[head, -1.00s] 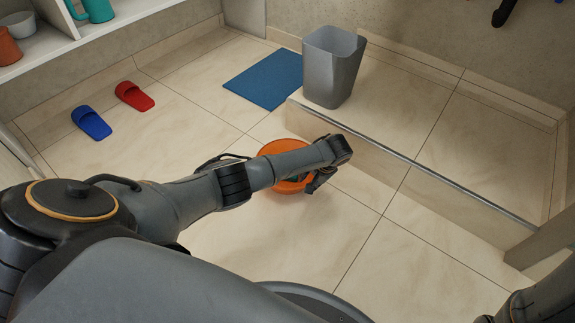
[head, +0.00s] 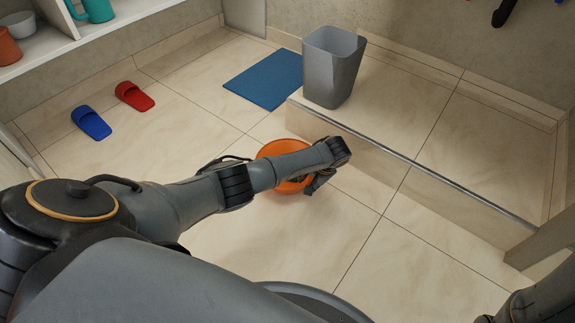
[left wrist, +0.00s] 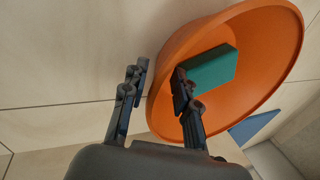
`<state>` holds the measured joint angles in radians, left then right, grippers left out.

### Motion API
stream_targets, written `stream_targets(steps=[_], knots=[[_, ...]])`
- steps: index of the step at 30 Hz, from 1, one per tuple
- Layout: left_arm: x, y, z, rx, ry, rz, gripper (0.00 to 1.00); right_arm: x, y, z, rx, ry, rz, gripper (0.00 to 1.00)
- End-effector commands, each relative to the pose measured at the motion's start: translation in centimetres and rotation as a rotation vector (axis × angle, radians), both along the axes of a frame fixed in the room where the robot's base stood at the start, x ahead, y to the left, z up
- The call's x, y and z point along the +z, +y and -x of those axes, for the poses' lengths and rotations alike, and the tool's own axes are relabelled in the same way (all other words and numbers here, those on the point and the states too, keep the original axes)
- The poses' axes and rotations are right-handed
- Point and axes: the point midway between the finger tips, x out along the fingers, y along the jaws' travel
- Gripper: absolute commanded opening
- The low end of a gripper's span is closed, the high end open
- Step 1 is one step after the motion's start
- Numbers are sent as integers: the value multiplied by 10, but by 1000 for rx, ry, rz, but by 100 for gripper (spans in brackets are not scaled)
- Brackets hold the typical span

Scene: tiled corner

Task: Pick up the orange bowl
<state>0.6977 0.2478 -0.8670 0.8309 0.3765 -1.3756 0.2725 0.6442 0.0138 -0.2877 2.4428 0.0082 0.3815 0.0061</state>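The orange bowl (head: 268,151) is on the tiled floor below the step, partly hidden by my left arm. In the left wrist view the bowl (left wrist: 270,45) fills the upper right, its opening facing the camera at a slant. A teal block (left wrist: 215,68) lies inside it. My left gripper (head: 318,182) is at the bowl's near right side. In the wrist view its fingers (left wrist: 160,82) straddle the bowl's rim, one outside and one inside, with a gap between the tips. My right gripper is out of view; only part of that arm shows at bottom right.
A grey bin (head: 332,75) stands on the raised step (head: 450,110) behind the bowl. A blue mat (head: 263,80) lies behind it. Red (head: 134,96) and blue (head: 91,123) slippers are at left, near a white shelf (head: 45,52). Floor in front is clear.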

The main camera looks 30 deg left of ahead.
Motion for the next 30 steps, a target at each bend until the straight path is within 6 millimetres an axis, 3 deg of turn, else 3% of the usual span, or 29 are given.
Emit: stream_targets(steps=[3, 8, 26, 30], knots=[[0, 0, 0, 0, 0, 0, 29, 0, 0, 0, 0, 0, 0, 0], [0, 0, 0, 0, 0, 0, 0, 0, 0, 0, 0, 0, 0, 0], [4, 0, -1, 0, -3, 1, 0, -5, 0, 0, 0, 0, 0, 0], [27, -1, 0, 0, -1, 1, 0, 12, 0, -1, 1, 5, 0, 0]])
